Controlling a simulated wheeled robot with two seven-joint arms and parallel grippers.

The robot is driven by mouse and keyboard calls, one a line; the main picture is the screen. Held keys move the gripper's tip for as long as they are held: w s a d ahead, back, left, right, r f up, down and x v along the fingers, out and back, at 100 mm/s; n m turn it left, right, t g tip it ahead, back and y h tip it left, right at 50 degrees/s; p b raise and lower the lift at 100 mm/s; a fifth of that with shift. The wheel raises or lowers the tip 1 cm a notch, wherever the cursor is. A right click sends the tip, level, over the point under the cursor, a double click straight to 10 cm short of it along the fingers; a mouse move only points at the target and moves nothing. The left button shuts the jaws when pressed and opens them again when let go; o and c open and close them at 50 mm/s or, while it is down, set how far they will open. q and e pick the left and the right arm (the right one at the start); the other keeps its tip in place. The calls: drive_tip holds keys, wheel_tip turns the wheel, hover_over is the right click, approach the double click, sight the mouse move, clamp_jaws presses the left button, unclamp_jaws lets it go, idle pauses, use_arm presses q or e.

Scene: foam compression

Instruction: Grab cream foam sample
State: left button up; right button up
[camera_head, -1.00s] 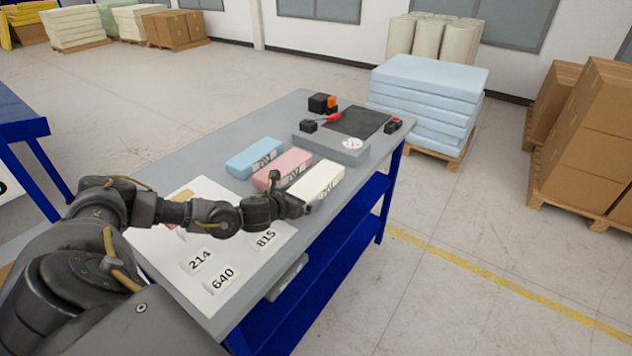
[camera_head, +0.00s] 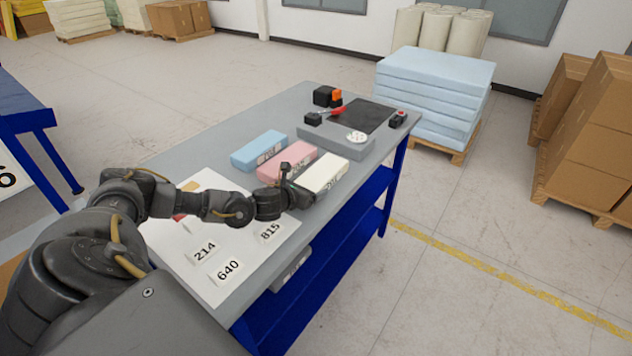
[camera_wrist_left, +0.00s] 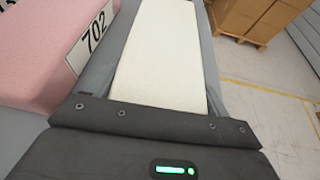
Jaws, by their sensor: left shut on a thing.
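The cream foam sample (camera_head: 325,173) is a pale block near the right edge of the grey table, in line beside the pink foam block (camera_head: 287,160) and the blue foam block (camera_head: 259,149). My left gripper (camera_head: 304,192) is at the near end of the cream block and shut on it. In the left wrist view the cream block (camera_wrist_left: 162,50) runs away from the gripper between its two dark fingers (camera_wrist_left: 158,92). The pink block, with a 702 label, lies to its left in that view (camera_wrist_left: 50,50). The right gripper is not in view.
A white sheet (camera_head: 213,287) with number cards 214, 640 and 815 lies on the near table (camera_head: 200,155). A grey device (camera_head: 338,143) with a dial and dark plate (camera_head: 362,114) stands behind the blocks. Blue foam sheets (camera_head: 435,90) and boxes (camera_head: 580,150) stand beyond.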

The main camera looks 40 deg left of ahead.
use_arm(q)
drive_tip(key=shift+r, duration=0.1)
wheel_tip(320, 180, up, 28)
idle(0.3)
